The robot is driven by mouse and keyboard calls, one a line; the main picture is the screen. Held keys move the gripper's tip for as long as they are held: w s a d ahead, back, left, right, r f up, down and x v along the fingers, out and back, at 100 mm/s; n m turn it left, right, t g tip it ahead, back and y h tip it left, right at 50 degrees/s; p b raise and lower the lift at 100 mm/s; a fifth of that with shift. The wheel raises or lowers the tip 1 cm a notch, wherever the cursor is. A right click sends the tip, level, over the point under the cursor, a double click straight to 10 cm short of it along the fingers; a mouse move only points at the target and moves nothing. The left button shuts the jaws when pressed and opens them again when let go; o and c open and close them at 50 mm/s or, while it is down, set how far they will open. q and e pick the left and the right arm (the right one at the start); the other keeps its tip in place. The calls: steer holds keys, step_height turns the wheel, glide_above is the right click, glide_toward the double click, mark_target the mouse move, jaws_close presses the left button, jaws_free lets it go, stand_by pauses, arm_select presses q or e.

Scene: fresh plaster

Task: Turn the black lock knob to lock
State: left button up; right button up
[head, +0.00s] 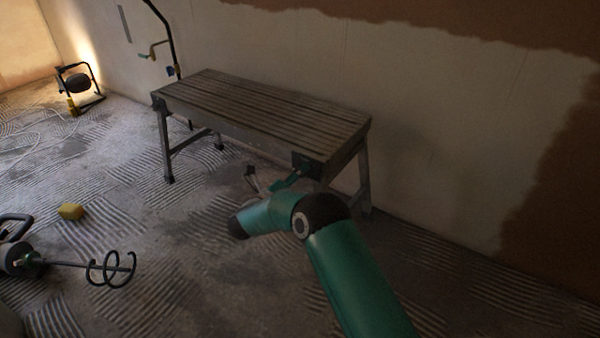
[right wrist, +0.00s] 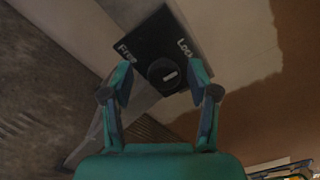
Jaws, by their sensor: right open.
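The black lock knob (right wrist: 163,78) is round with a short white mark. It sits on a black plate (right wrist: 150,38) with white lettering, "Free" at the left and "Lock" at the right. The plate also shows in the head view (head: 307,166) on the near right end of the slatted work platform (head: 262,107). My right gripper (head: 271,178) is open at that end. In the right wrist view, its two fingers (right wrist: 161,68) appear on either side of the knob; I cannot tell whether they touch it. My left gripper is not in view.
A yellow block (head: 71,211) and a mixer with a spiral paddle (head: 110,268) lie on the ridged floor at the left. A work lamp (head: 80,85) stands at the back left. The part-plastered wall (head: 440,120) is behind the platform.

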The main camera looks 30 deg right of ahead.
steer(key=v, duration=1.1)
steer(key=shift+w+f, duration=0.1)
steer(key=s+d+r+g+p, duration=0.1)
steer(key=s+d+p, duration=0.15)
steer(key=d, duration=0.45)
steer(key=s+a+f+n+t+y+p, duration=0.2)
steer(key=s+a+f+n+y, duration=0.15)
steer(key=f+n+y, duration=0.45)
steer(key=s+a+f+n+t+y+p, duration=0.1)
steer(key=s+a+f+n+y+p, duration=0.25)
steer(key=f+n, duration=0.45)
steer(key=s+a+f+n+g+y, duration=0.2)
steer(key=s+a+n+g+y, duration=0.25)
steer(key=s+a+n, duration=0.5)
steer(key=s+a+f+n+g+y, duration=0.2)
steer(key=s+a+n+g+y, duration=0.4)
steer(key=s+n, duration=0.65)
step_height(320, 180, up, 38)
steer(key=m+t+h+p, duration=0.1)
steer(key=t+p, duration=0.1)
steer(key=p, duration=3.5)
steer(key=shift+s+a+m, duration=0.3)
steer(key=shift+s+a, duration=0.1)
steer(key=shift+s, duration=0.05)
